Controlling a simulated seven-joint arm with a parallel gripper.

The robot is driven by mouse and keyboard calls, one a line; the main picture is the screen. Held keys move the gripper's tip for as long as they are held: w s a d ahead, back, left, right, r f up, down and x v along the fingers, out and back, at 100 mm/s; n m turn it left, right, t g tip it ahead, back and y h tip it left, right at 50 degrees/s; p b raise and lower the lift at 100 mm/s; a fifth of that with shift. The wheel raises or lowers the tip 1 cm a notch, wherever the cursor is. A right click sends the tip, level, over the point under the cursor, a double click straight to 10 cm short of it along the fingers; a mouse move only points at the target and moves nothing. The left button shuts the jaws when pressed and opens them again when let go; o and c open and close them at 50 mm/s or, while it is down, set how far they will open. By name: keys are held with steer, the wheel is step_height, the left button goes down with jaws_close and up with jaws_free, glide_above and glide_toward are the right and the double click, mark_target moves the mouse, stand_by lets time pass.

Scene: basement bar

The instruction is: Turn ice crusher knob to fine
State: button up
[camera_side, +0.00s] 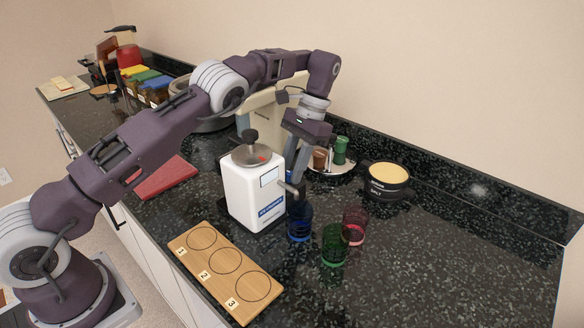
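The white ice crusher (240,193) stands upright on the dark counter, with a blue label low on its front. A round metal lid with a dark knob (250,136) is on its top. A small grey part (290,188) sticks out from its right side. My gripper (297,181) points down at the crusher's right side, with its fingertips close to that grey part. I cannot tell whether they touch it or how far apart the fingers are. The crusher's dial markings cannot be read.
Blue (299,224), green (335,246) and red (355,226) glasses stand close by on the right. A wooden board (212,281) with numbered circles lies in front. A black salt tub (388,181) is behind right. The counter's right end is clear.

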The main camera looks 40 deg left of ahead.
steer(key=shift+o, duration=0.7)
